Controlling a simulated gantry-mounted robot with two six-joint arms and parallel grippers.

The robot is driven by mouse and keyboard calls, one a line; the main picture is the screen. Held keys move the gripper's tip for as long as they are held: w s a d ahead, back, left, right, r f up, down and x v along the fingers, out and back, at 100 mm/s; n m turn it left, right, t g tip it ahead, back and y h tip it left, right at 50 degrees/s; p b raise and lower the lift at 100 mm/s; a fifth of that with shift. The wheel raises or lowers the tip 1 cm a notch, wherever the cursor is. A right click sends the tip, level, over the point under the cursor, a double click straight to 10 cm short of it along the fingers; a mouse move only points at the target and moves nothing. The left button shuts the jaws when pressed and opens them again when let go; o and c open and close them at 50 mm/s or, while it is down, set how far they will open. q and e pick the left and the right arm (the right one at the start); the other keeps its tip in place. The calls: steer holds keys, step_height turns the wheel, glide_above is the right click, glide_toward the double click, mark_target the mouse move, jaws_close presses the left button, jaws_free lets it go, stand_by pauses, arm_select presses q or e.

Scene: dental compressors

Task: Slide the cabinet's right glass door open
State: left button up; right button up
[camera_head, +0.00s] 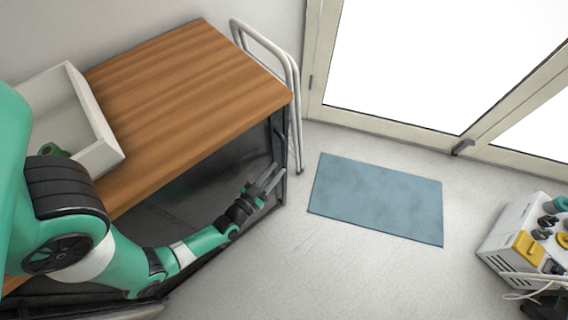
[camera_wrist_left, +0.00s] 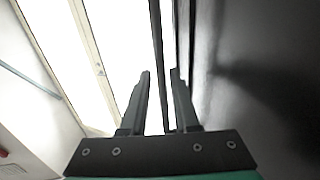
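The cabinet has a wooden top (camera_head: 190,90) and a dark front with glass panels (camera_head: 190,212), partly hidden behind my left arm. My left gripper (camera_head: 270,178) is at the right end of this front, near the dark corner post. Its two fingers are apart, with a visible gap between them. In the left wrist view the left gripper (camera_wrist_left: 160,75) shows both fingers, with thin dark upright strips (camera_wrist_left: 157,40) close to and between the tips. I cannot tell whether either finger touches them. A dark panel surface (camera_wrist_left: 260,80) fills the right side. My right gripper is out of view.
A white open tray (camera_head: 95,115) sits on the cabinet's left part. A white tubular rail (camera_head: 270,42) stands at its right end. A blue mat (camera_head: 375,198) lies on clear floor. A white machine (camera_head: 515,240) stands at far right, and bright glazed doors (camera_head: 400,60) are behind.

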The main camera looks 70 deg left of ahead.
mark_target(283, 162)
arm_select(q)
steer(key=b+x, duration=0.1)
steer(key=x, duration=0.3)
steer(key=shift+w+a, duration=0.2)
steer(key=shift+w, duration=0.1)
jaws_close()
stand_by(1.1)
